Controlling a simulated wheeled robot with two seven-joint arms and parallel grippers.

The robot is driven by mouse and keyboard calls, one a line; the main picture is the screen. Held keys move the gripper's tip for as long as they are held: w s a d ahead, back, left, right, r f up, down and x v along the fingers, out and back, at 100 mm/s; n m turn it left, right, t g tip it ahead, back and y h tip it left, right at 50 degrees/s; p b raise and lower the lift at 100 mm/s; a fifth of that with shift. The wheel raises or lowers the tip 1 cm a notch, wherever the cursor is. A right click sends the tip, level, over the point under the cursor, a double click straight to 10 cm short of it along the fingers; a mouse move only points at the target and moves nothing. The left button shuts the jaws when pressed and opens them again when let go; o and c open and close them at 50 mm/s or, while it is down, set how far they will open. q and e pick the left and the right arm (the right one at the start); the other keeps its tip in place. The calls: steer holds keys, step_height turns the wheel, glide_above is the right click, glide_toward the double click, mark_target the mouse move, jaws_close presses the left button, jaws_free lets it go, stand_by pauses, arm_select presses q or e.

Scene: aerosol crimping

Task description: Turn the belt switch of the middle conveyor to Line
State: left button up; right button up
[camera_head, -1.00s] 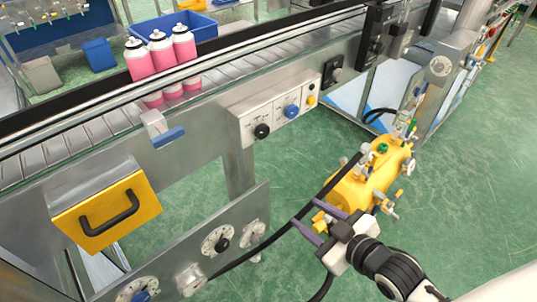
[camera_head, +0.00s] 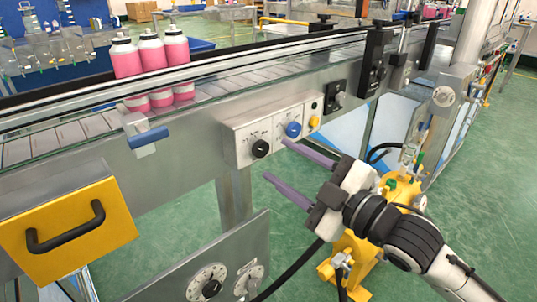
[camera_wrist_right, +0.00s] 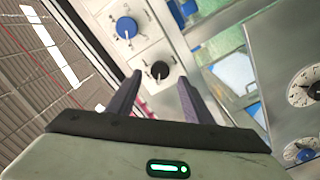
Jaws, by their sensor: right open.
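A grey switch panel (camera_head: 240,141) is fixed to the side of the conveyor (camera_head: 190,148). It carries a black knob (camera_head: 260,148) on the left and a blue knob (camera_head: 293,129) to its right. The labels are too small to read, so I cannot tell which is the belt switch. My right gripper (camera_head: 276,160) is open and empty in front of the panel, fingers pointing at it. In the right wrist view, the black knob (camera_wrist_right: 160,70) appears between the fingertips (camera_wrist_right: 159,79), seemingly beyond them; the blue knob (camera_wrist_right: 126,28) is up and left. My left gripper is not in view.
A yellow button (camera_head: 314,122) is at the panel's right end. Pink bottles (camera_head: 150,56) stand on the belt. A yellow box with a handle (camera_head: 67,228) and a lower dial plate (camera_head: 225,262) are near. A yellow machine (camera_head: 350,262) stands below my arm.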

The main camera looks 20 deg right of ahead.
mark_target(263, 151)
steer(key=x, duration=0.5)
